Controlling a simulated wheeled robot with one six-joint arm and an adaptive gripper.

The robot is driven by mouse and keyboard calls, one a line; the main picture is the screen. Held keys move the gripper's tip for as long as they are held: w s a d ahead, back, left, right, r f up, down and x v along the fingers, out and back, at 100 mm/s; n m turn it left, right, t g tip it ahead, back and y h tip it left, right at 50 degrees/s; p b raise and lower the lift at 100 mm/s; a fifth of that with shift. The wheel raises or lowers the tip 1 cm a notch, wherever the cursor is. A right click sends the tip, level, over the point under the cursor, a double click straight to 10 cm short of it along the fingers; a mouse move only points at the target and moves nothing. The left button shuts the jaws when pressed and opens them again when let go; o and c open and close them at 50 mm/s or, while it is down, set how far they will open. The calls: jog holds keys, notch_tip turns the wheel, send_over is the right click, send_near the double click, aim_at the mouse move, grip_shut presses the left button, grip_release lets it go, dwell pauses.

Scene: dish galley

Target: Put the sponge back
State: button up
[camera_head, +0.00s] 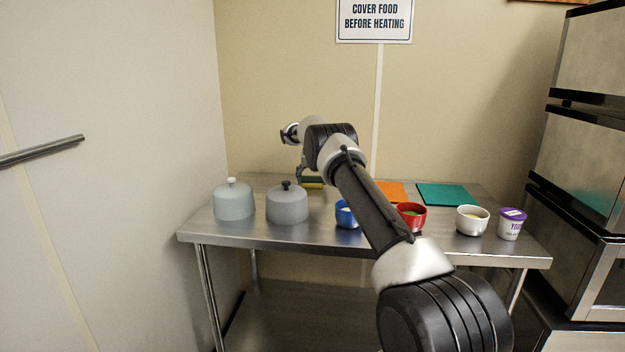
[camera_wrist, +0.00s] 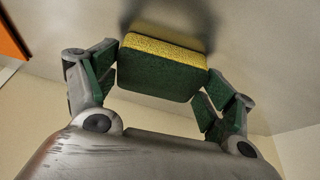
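The sponge (camera_wrist: 160,72), dark green with a yellow layer, fills the space between the fingers of my gripper (camera_wrist: 163,75) in the wrist view. A finger meets it at each end, so my gripper looks shut on it. In the head view the sponge (camera_head: 313,185) shows as a small green and yellow strip at the back of the steel table (camera_head: 270,237), behind the grey lidded pot. My gripper (camera_head: 309,176) is partly hidden there behind my arm. Whether the sponge touches the tabletop I cannot tell; a shadow lies beside it.
A pale blue lidded pot (camera_head: 233,203) and a grey one (camera_head: 287,207) stand at left. A blue bowl (camera_head: 345,220), red bowl (camera_head: 413,222), white bowl (camera_head: 472,227) and yogurt cup (camera_head: 511,230) line the front. Orange (camera_head: 396,190) and teal (camera_head: 446,195) mats lie behind.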

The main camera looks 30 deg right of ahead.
jog(key=shift+o, duration=0.9)
